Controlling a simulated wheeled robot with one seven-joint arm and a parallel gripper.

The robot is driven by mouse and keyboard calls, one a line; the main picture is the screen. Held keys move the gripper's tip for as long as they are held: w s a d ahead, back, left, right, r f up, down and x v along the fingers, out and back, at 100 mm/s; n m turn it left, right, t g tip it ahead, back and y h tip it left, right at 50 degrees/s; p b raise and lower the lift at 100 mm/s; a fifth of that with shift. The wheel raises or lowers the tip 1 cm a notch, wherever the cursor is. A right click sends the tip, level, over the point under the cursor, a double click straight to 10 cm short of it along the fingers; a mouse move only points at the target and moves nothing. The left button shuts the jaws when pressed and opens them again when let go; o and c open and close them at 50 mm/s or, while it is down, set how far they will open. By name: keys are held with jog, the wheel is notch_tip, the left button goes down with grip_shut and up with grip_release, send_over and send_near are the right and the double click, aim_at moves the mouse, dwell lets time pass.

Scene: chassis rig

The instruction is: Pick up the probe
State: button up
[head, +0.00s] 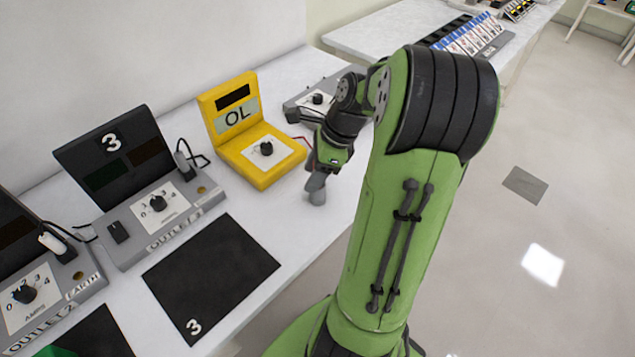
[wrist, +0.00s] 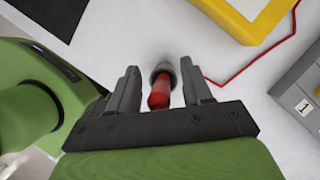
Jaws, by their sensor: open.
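The red probe (wrist: 159,94) shows in the wrist view, with a dark grey round part at its far end. It lies between the two fingers of my gripper (wrist: 159,74), with a visible gap on each side. My gripper is open. In the head view my gripper (head: 316,186) is low over the white bench, just right of the yellow meter (head: 262,172). I cannot make out the probe in the head view; my arm and gripper hide that spot. A thin red lead (wrist: 246,76) runs on the bench right of the probe in the wrist view.
The meter reads "OL". Left of it stand the grey outlet 3 box (head: 160,215) and another outlet box (head: 45,290). A black mat marked 3 (head: 212,272) lies in front. A grey box with a dial (head: 305,105) is behind my gripper.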

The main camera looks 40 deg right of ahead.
jog(key=shift+r, duration=0.15)
jog(key=shift+c, duration=0.7)
grip_shut()
